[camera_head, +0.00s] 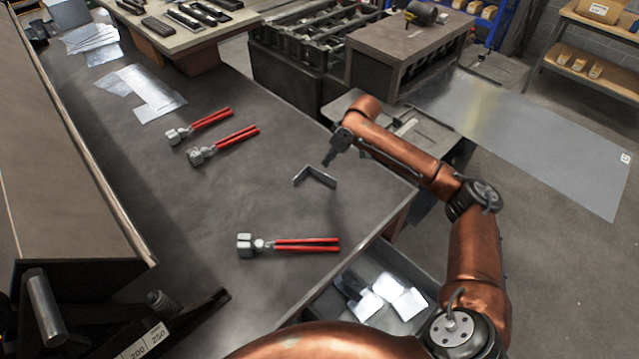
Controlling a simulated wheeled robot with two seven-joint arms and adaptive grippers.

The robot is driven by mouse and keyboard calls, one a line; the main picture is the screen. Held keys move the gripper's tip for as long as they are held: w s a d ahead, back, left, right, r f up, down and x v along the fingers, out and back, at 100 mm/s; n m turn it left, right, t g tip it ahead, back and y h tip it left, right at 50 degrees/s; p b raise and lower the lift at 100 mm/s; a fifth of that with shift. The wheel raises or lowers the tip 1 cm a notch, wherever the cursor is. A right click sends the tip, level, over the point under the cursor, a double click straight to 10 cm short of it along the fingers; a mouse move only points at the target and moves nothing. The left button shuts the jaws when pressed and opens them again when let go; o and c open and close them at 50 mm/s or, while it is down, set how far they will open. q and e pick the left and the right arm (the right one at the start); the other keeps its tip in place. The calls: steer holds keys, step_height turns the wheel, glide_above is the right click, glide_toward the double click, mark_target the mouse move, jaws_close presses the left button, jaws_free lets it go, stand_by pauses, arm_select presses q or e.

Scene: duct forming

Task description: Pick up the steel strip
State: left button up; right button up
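My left gripper is not in view.
Red-handled pliers (290,244) lie in front of the strip, and two more pairs (222,145) lie to the left. Sheet metal pieces (145,92) lie at the back left. An open drawer (335,309) with metal pieces sits below the bench's right edge.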

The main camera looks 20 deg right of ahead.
steer(key=b, duration=0.2)
glide_toward(322, 176)
steer(key=shift+w+a+f, duration=0.1)
steer(key=shift+w+f, duration=0.25)
steer(key=shift+f, duration=0.25)
steer(key=b+x, duration=0.1)
steer(key=x, duration=0.6)
steer(key=shift+w+a+f, duration=0.1)
steer(key=shift+w+f, duration=0.05)
steer(key=shift+w, duration=0.05)
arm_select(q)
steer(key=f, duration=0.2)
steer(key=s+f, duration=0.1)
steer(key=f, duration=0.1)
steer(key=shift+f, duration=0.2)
arm_select(e)
jaws_close()
